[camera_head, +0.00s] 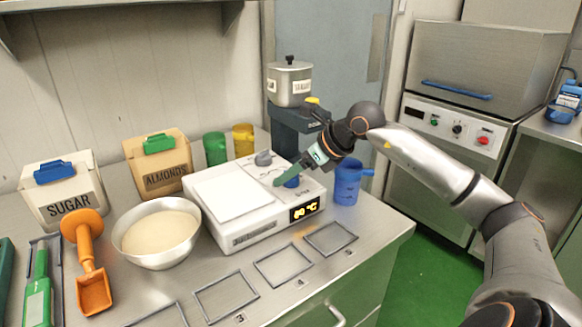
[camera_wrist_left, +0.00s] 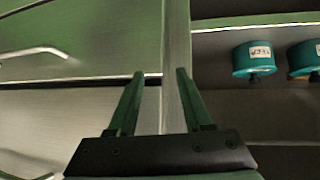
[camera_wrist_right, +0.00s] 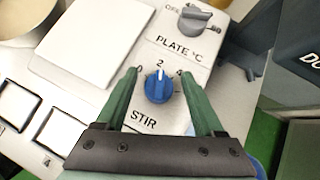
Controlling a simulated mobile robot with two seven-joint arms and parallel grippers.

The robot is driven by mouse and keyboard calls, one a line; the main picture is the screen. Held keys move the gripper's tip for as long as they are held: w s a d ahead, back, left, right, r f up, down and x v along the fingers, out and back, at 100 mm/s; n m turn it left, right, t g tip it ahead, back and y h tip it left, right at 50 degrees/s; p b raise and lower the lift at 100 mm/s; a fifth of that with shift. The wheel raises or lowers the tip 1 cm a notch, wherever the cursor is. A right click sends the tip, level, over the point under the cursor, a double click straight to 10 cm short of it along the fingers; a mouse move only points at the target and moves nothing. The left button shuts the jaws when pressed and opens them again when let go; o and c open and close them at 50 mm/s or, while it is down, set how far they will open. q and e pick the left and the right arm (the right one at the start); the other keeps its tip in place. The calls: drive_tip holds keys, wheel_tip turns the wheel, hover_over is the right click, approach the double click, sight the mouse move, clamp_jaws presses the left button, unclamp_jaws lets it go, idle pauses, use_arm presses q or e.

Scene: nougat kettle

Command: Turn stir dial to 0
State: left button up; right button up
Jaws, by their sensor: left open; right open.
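The blue stir dial (camera_wrist_right: 157,90) sits on the white hotplate unit above the word STIR. Its white mark points at about the 2, with the 0 to the left and a 4 to the right. My right gripper (camera_wrist_right: 160,73) is open, with one green finger on each side of the dial; I cannot tell whether they touch it. In the head view the dial (camera_head: 292,182) shows partly behind my right gripper (camera_head: 286,175). My left gripper (camera_wrist_left: 160,72) is open and empty, in front of metal cabinet fronts; it is outside the head view.
The grey plate dial (camera_wrist_right: 195,18) is just beyond the stir dial. The hotplate's display (camera_head: 304,210) glows. A blue cup (camera_head: 348,181) stands close to the right of the hotplate, and a pot (camera_head: 289,84) stands behind. A bowl (camera_head: 156,234) is to the left.

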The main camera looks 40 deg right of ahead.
drive_tip(key=shift+f, duration=0.1)
drive_tip(key=shift+c, duration=0.2)
clamp_jaws()
idle(0.4)
